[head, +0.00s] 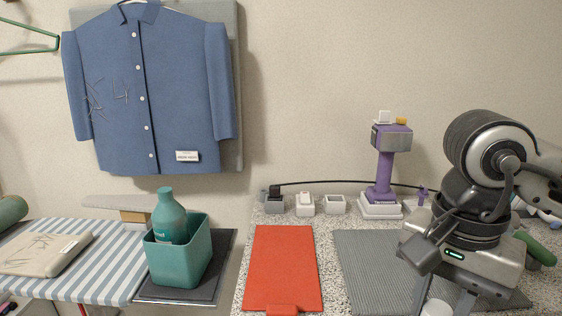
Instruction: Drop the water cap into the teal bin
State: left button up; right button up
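The teal bin (182,264) stands at the left on a dark mat, with a teal bottle (169,220) upright in it. I cannot say for certain which thing is the water cap. A small white round thing (437,308) shows at the bottom edge, just under my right gripper (447,301), and is partly cut off. A small white block and a yellow piece sit on top of the purple device (386,165). My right gripper points down over the grey ribbed mat. Its fingertips are partly out of frame, so its grip is unclear. My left gripper is out of view.
A red mat (283,268) lies clear between the bin and the grey ribbed mat (375,265). Small white holders (305,204) line the back of the counter, with a black cable above them. A striped board (100,260) holds a folded beige cloth (45,253).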

jog(key=w+f+n, duration=0.2)
jog(key=n, duration=0.1)
jog(key=w+a+f+n, duration=0.1)
jog(key=w+f+n, duration=0.1)
jog(key=f+n, duration=0.1)
jog(key=w+a+f+n, duration=0.1)
jog(key=f+n, duration=0.1)
jog(key=n, duration=0.1)
jog(key=shift+w+f+n+p, duration=0.3)
jog(key=shift+w+f+n, duration=0.05)
jog(key=shift+w+n, duration=0.05)
